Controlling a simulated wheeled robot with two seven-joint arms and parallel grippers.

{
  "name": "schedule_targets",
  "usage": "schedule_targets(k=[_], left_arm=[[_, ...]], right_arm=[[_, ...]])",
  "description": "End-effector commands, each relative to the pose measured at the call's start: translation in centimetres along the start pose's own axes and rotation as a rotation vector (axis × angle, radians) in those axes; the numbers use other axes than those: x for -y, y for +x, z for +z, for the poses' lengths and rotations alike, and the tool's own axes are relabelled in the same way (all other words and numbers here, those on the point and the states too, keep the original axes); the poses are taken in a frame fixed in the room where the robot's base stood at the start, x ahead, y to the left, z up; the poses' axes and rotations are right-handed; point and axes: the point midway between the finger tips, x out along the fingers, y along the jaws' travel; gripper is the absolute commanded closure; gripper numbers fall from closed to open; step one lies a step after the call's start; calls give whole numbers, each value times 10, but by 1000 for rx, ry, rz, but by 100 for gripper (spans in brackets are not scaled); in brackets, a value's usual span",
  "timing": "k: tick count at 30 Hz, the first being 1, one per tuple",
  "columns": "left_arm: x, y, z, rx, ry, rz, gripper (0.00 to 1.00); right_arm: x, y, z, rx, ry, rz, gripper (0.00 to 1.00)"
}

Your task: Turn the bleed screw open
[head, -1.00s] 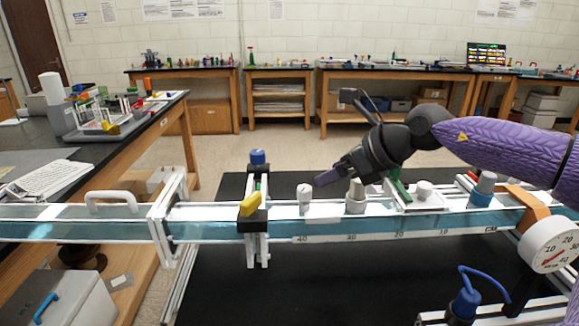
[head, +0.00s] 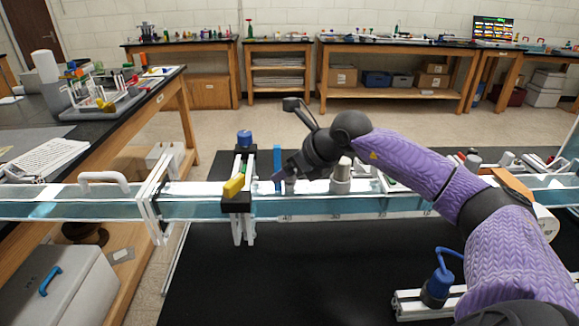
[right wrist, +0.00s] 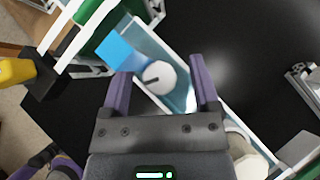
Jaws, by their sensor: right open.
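The bleed screw looks like a white round knob with a dark slot in its top (right wrist: 159,77). In the head view it stands on the clear blue-tinted channel (head: 330,207) and is mostly covered by my right gripper (head: 283,180). In the right wrist view the two purple fingers of my right gripper (right wrist: 162,92) are open, one on each side of the knob. A gap shows between the knob and the right finger; whether the left finger touches it I cannot tell.
To the left is a black clamp with a yellow knob (head: 234,187) and blue top. A grey-white fitting (head: 342,176) stands close on the right. The black tabletop in front (head: 270,270) is mostly clear.

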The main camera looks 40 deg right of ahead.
Motion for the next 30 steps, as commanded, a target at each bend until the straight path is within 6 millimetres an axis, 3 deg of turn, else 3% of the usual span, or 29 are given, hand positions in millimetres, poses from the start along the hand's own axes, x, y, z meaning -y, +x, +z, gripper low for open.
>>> schedule_targets(k=[8, 20, 30], left_arm=[[-1, 0, 1, 2, -1, 1, 41], [-2, 0, 2, 3, -1, 2, 41], [-2, -4, 1, 2, 0, 2, 41]], right_arm=[[-1, 3, 0, -1, -2, 1, 22], [0, 3, 0, -1, -2, 1, 100], [0, 3, 0, -4, -88, 89, 100]])
